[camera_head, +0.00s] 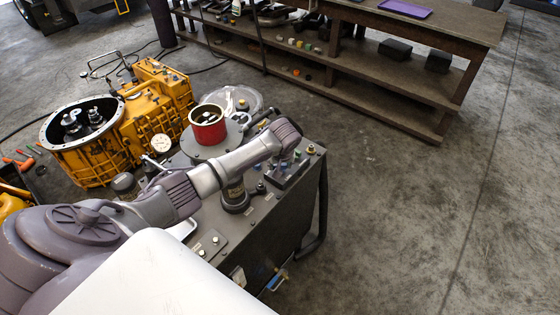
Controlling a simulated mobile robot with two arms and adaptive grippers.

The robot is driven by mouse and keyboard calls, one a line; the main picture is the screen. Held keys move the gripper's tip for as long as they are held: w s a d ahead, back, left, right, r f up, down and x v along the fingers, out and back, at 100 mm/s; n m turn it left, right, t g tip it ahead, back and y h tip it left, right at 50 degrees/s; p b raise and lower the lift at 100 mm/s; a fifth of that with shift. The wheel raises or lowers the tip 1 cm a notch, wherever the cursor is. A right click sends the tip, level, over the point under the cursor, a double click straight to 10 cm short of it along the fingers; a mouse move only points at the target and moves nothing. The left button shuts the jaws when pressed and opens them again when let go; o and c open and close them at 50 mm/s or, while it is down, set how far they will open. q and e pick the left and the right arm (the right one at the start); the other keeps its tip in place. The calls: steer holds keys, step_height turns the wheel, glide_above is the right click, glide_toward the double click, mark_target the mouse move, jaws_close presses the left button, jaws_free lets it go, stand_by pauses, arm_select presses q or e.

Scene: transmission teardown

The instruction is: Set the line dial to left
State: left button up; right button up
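The grey workstation (262,226) stands in the middle of the view. On its right end is a small control block (290,171) with several coloured knobs and buttons, partly behind my arm. A yellow knob (311,149) sits at its far side. I cannot tell which one is the line dial or how it is set. My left arm comes in from the lower left and reaches over the workstation, with its far visible joint close to the control block. The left gripper cannot be made out; it seems hidden behind or below the arm. My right gripper is not in view.
A red round container (208,132) stands on the workstation's far side, near a clear round lid or dish (240,98). A yellow transmission housing (155,115) is at left. A brown shelf bench (400,82) stands at the back. The floor at right is clear.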

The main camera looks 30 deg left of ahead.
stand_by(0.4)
arm_select(q)
steer(key=o, duration=1.2)
steer(key=shift+c, duration=0.2)
steer(key=shift+r, duration=0.15)
steer(key=v, duration=1.1)
steer(key=shift+d+r, duration=0.2)
steer(key=shift+r, duration=0.15)
steer(key=shift+s, duration=0.15)
